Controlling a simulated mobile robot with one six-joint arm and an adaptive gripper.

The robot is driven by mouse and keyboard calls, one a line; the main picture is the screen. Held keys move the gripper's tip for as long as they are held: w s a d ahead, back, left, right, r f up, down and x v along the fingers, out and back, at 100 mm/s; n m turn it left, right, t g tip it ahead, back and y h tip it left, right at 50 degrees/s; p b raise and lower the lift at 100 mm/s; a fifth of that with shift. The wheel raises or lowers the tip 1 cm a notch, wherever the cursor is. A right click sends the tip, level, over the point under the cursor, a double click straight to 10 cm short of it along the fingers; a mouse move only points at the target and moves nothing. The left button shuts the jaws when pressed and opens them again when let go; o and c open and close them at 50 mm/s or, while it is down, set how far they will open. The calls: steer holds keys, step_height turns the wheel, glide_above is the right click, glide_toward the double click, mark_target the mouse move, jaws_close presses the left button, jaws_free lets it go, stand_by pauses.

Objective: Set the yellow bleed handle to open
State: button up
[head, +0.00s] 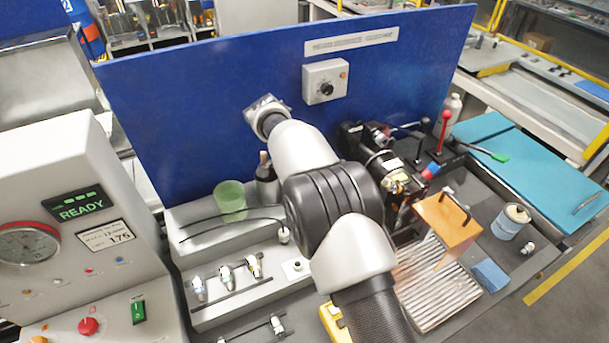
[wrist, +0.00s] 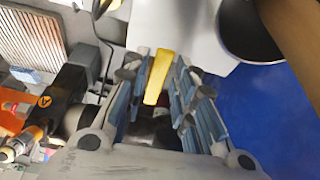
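The yellow bleed handle (wrist: 159,78) shows in the wrist view as a short, straight bar. It lies lengthwise between the two fingers of my gripper (wrist: 162,72). The fingers with blue-grey pads stand apart on either side of it, with a visible gap on each side. The gripper is open and does not appear to touch the handle. The handle's base and pivot are hidden behind my gripper's body. In the head view my arm covers the middle of the bench, and I cannot make out the handle or the gripper fingers there.
A blue panel (head: 190,110) rises behind the bench. A green cup (head: 230,197) and small valves (head: 227,275) are left.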

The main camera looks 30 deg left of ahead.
steer(key=shift+o, duration=0.8)
steer(key=shift+r, duration=0.1)
steer(key=shift+a+r, duration=0.1)
steer(key=shift+r, duration=0.15)
steer(key=v, duration=1.1)
steer(key=shift+s, duration=0.2)
steer(key=shift+r, duration=0.15)
